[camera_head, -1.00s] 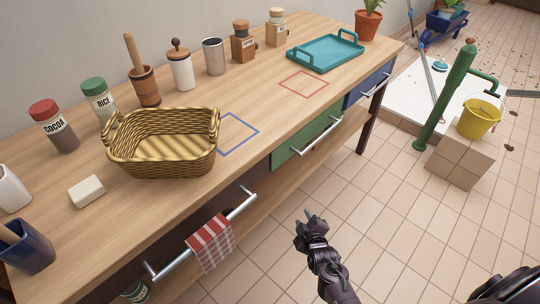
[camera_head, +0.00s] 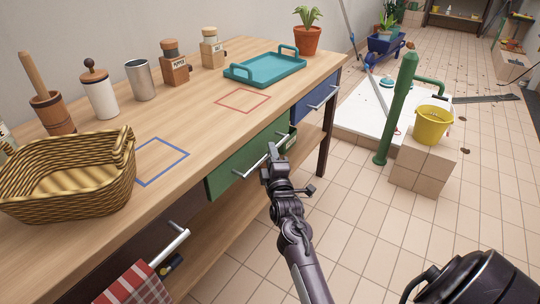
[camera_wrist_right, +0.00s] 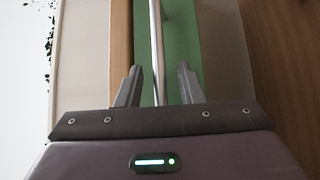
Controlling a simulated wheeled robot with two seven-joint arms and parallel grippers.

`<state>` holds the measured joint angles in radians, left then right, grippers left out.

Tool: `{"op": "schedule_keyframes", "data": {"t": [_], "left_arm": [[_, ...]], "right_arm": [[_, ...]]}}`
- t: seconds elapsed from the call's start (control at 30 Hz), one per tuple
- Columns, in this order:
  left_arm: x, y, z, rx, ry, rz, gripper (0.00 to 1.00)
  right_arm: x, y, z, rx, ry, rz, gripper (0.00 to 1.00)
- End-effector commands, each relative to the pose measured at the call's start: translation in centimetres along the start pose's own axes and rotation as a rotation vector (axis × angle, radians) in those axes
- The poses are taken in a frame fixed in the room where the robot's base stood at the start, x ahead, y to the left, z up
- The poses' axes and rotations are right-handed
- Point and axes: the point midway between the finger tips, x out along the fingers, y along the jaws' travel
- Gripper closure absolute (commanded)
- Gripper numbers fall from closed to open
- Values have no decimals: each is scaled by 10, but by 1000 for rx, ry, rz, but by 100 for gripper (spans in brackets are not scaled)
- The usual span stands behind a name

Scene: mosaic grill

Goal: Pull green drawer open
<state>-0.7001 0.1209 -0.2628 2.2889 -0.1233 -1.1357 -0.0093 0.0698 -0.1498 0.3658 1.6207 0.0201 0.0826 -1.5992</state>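The green drawer (camera_head: 228,178) is in the wooden counter's front, in the middle of the head view. Its silver bar handle (camera_head: 252,166) runs along the front. My right gripper (camera_head: 273,152) is at the right part of this handle, and its wrist hides some of the drawer's right end. In the right wrist view my right gripper (camera_wrist_right: 160,85) is open, and the handle bar (camera_wrist_right: 156,45) passes between its two fingers. Gaps show on both sides of the bar. The green front (camera_wrist_right: 182,45) lies behind it. My left gripper is not in view.
A blue drawer (camera_head: 316,98) is to the right of the green one. A drawer handle with a red checked towel (camera_head: 130,286) is at lower left. A wicker basket (camera_head: 70,180) and a teal tray (camera_head: 265,68) stand on the counter. A black rounded object (camera_head: 475,280) is at lower right.

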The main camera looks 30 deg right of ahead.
Motion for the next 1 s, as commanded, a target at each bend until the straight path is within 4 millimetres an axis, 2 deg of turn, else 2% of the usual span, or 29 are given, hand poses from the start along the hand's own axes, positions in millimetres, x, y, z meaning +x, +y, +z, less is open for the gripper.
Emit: {"op": "schedule_keyframes", "data": {"t": [0.13, 0.4, 0.43, 0.7, 1.0], "left_arm": [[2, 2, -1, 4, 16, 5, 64], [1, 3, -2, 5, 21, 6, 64], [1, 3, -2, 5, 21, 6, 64], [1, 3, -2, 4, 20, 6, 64], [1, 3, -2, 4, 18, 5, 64]], "right_arm": [[11, 0, 0, 0, 0, 1, 66], [13, 0, 0, 0, 1, -1, 66], [13, 0, 0, 0, 1, -1, 67], [13, 0, 0, 0, 1, -1, 100], [12, 0, 0, 0, 1, -1, 100]]}}
